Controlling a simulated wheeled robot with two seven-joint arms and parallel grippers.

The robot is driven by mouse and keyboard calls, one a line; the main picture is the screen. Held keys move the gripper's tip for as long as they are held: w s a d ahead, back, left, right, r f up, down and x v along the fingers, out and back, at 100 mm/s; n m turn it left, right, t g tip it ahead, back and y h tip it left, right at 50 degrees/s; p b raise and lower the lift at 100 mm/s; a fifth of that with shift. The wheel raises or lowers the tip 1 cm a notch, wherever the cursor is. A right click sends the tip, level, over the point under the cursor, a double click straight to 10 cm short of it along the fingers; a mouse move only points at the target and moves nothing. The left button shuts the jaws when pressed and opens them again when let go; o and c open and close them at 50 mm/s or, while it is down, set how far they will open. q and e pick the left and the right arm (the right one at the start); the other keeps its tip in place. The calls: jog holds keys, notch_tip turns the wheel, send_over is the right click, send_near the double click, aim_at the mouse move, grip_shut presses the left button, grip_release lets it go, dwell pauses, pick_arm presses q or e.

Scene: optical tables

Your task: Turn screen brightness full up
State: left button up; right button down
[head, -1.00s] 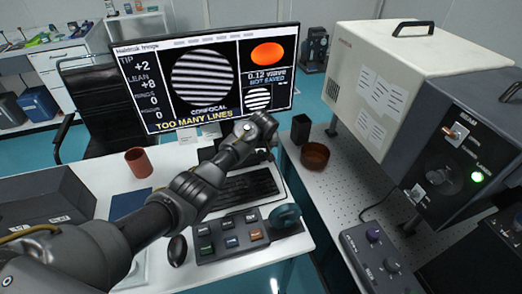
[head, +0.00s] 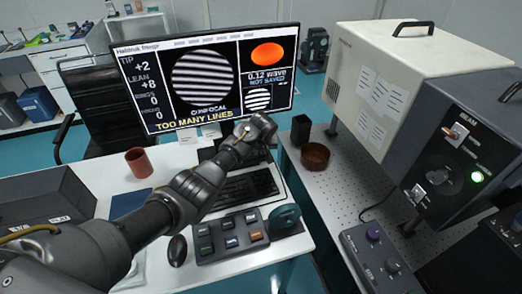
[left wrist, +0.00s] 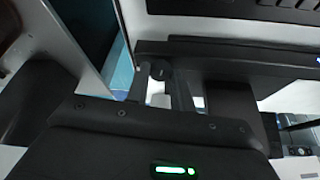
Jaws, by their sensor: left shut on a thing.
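The screen (head: 200,75) stands on the white desk and is lit. It shows striped fringes, an orange oval and the yellow words "TOO MANY LINES". My left gripper (head: 256,130) is at the screen's lower right edge, its fingertips hidden behind the wrist. In the left wrist view a small dark round knob (left wrist: 160,70) sits at the edge of a dark housing. My left gripper (left wrist: 168,88) is shut on this knob there. My right gripper is not in view.
A brown cup (head: 138,161) stands left of the arm. The perforated table (head: 335,197) with a brown bowl (head: 315,155) is at the right.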

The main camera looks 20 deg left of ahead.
pick_arm(q)
jog(key=shift+a+r+m+h+p, duration=0.15)
jog(key=shift+m+h+p, duration=0.25)
jog(key=shift+m+p, duration=0.6)
jog(key=shift+m+h+p, duration=0.4)
jog(key=shift+m+p, duration=0.1)
jog(key=shift+m, duration=0.4)
jog(key=shift+m+h+p, duration=0.3)
jog(key=shift+m+p, duration=0.05)
jog(key=shift+m, duration=0.55)
jog(key=shift+a+m+h, duration=0.1)
jog(key=shift+m+h, duration=0.2)
jog(key=shift+m, duration=0.6)
jog(key=shift+f+m+h, duration=0.2)
jog(key=shift+m+h, duration=0.2)
jog(key=shift+m, duration=0.5)
jog(key=shift+a+m+g+b, duration=0.1)
jog(key=shift+m+g+b, duration=0.3)
jog(key=shift+m+b, duration=0.3)
jog(key=shift+w+m+g+h+b, duration=0.1)
jog(key=shift+m+g+h+b, duration=0.45)
jog(key=shift+m+b, duration=0.85)
jog(key=shift+m, duration=0.3)
